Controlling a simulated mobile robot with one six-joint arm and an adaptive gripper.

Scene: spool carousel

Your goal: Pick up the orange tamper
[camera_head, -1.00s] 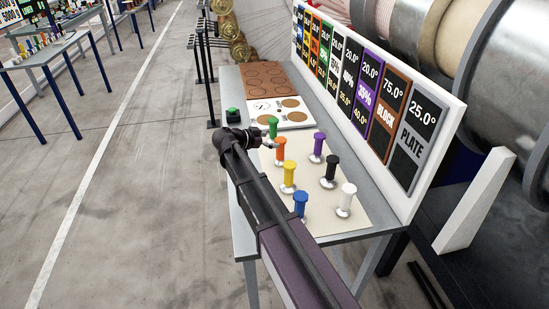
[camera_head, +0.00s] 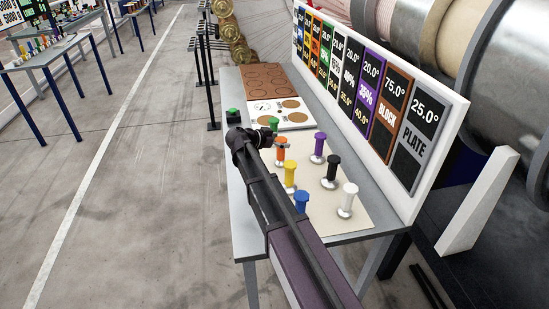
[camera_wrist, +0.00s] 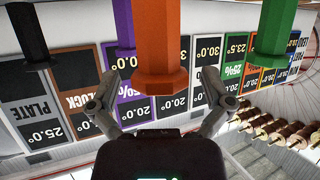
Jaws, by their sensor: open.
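The orange tamper (camera_head: 281,150) stands upright on the cream mat of the table. My gripper (camera_head: 283,143) is right at its upper part in the head view. In the wrist view the orange handle (camera_wrist: 160,60) fills the space between the two fingertips of my gripper (camera_wrist: 164,75). The fingers are open, one on each side of the handle. The tamper's base is partly hidden in the head view.
A green tamper (camera_head: 273,124) stands just behind the orange one. Yellow (camera_head: 290,174), blue (camera_head: 301,201), purple (camera_head: 319,146), black (camera_head: 332,170) and white (camera_head: 347,198) tampers stand around on the mat (camera_head: 365,217). A sign board (camera_head: 440,150) rises along the table's right edge.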

